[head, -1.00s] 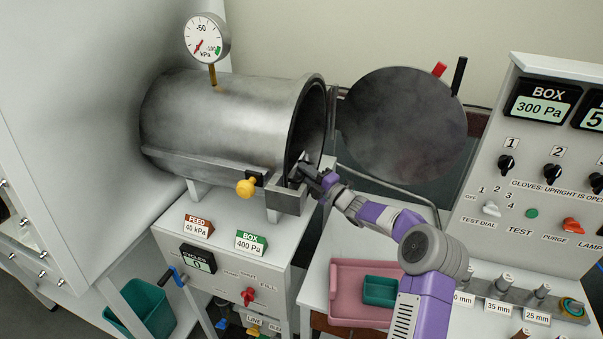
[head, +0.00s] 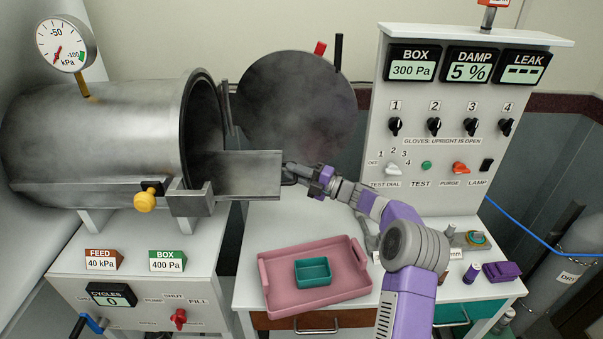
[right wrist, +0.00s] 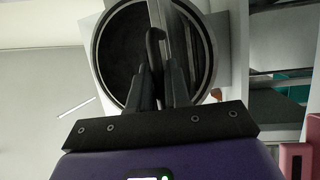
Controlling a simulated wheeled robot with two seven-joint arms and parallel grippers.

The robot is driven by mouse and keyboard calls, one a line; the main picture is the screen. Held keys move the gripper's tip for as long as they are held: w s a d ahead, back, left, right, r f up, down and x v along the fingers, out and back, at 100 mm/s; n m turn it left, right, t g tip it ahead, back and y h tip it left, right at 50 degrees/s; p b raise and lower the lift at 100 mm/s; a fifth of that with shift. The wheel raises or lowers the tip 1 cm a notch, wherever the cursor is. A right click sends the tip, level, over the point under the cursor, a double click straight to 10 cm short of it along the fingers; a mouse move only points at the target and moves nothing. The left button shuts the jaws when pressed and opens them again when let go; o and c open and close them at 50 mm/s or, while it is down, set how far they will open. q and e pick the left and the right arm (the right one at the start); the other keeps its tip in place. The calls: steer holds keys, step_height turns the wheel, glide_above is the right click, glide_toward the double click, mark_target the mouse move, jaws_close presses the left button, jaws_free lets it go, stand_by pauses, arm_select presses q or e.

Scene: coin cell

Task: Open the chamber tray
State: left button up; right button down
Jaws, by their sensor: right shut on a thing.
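The chamber (head: 110,135) is a grey metal cylinder lying on its side at the left of the head view. Its round door (head: 298,105) is swung open behind it. The flat metal chamber tray (head: 243,173) sticks out of the chamber's open mouth to the right. My right gripper (head: 290,174) is shut on the tray's outer end. In the right wrist view the fingers (right wrist: 163,85) close around a dark handle (right wrist: 155,45), with the round chamber mouth (right wrist: 120,55) behind. My left gripper is not in view.
A pink tray (head: 330,296) with a teal bin (head: 313,271) sits on the bench below. A control panel (head: 460,120) stands at the right. A yellow knob (head: 146,201) is at the chamber's front. The air right of the chamber tray is taken by my right arm.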

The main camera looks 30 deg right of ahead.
steer(key=shift+s+d, duration=0.25)
steer(key=shift+d, duration=0.1)
steer(key=c, duration=1.2)
jaws_free()
steer(key=shift+o, duration=0.2)
steer(key=shift+d, duration=0.1)
steer(key=v, duration=0.7)
steer(key=shift+s, duration=0.2)
steer(key=shift+d, duration=0.15)
